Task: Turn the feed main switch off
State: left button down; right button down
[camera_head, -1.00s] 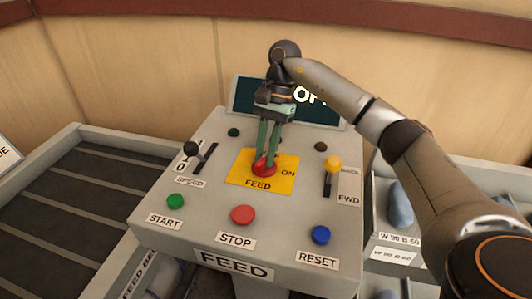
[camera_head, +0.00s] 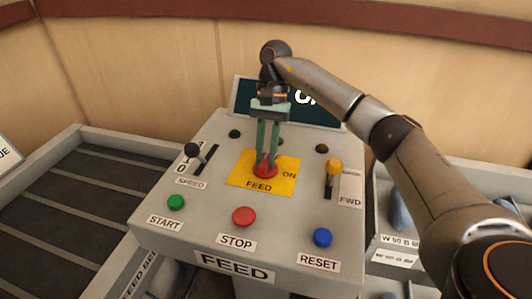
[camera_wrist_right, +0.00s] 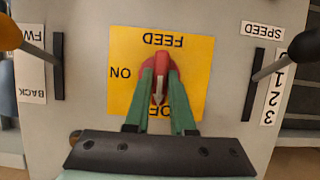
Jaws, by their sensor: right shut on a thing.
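The feed main switch is a red rotary knob (camera_head: 265,171) on a yellow plate (camera_head: 245,180) of the grey panel. The knob also shows in the right wrist view (camera_wrist_right: 158,68), where its white arrow points down toward a partly hidden label reading "OF". The "ON" label (camera_wrist_right: 121,72) is to its left there. My right gripper (camera_head: 267,160) reaches down from above, with its green fingers shut on the knob's red handle, one on each side. In the right wrist view its fingertips (camera_wrist_right: 160,82) flank the handle. My left gripper is not in view.
The speed lever (camera_head: 192,150) stands left of the plate and the yellow-topped FWD lever (camera_head: 334,167) right. In front are the green START (camera_head: 176,202), red STOP (camera_head: 243,216) and blue RESET (camera_head: 322,237) buttons. A dark screen (camera_head: 244,101) stands behind, partly covered by my arm.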

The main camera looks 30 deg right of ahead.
jog(key=c, duration=0.8)
grip_release()
jog(key=shift+o, duration=0.2)
jog(key=p+v, duration=0.4)
jog(key=v, duration=0.8)
jog(key=shift+r+p, duration=0.25)
jog(key=shift+p, duration=0.1)
